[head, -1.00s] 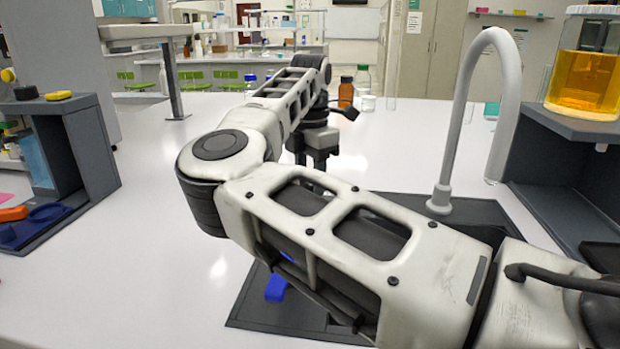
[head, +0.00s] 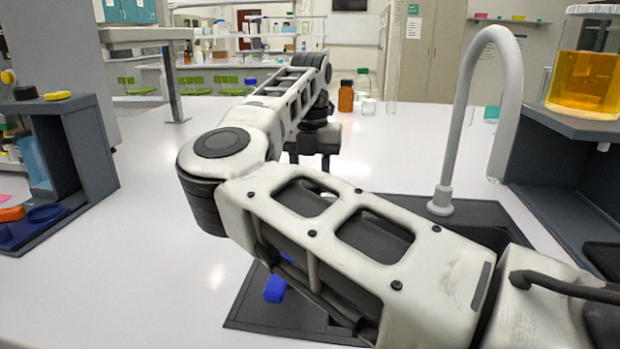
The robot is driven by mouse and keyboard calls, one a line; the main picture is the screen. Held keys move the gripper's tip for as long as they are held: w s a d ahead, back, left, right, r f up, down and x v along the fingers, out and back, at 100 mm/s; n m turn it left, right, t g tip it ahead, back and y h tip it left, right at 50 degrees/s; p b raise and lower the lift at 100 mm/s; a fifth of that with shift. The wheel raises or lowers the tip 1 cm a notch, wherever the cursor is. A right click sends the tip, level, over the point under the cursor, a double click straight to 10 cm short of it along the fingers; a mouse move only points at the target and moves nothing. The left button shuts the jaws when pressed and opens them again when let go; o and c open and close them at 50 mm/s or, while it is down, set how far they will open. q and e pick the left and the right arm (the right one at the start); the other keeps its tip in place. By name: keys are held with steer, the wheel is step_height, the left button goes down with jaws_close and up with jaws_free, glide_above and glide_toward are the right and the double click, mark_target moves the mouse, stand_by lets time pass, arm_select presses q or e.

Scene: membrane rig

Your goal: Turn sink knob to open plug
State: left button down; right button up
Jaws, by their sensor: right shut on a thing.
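The dark grey sink (head: 285,320) is set into the white bench, and my right arm covers much of it. A tall grey faucet (head: 446,170) stands at its back edge. My right gripper (head: 312,164) points down behind my upper arm, near the sink's back left side. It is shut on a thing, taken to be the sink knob. The knob itself and the fingertips are hidden by my arm. The plug cannot be seen. A blue object (head: 275,289) shows at the sink's left part, partly behind my arm. My left gripper is not in view.
A brown bottle (head: 346,97) and clear glassware stand behind my gripper. A grey shelf with a jar of orange liquid (head: 585,82) is at the right. A dark stand (head: 82,140) is at the left.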

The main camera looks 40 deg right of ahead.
steer(key=shift+n, duration=0.3)
steer(key=o, duration=1)
steer(key=shift+r, duration=0.1)
step_height(320, 180, up, 16)
steer(key=shift+f+p, duration=0.1)
steer(key=shift+p, duration=1)
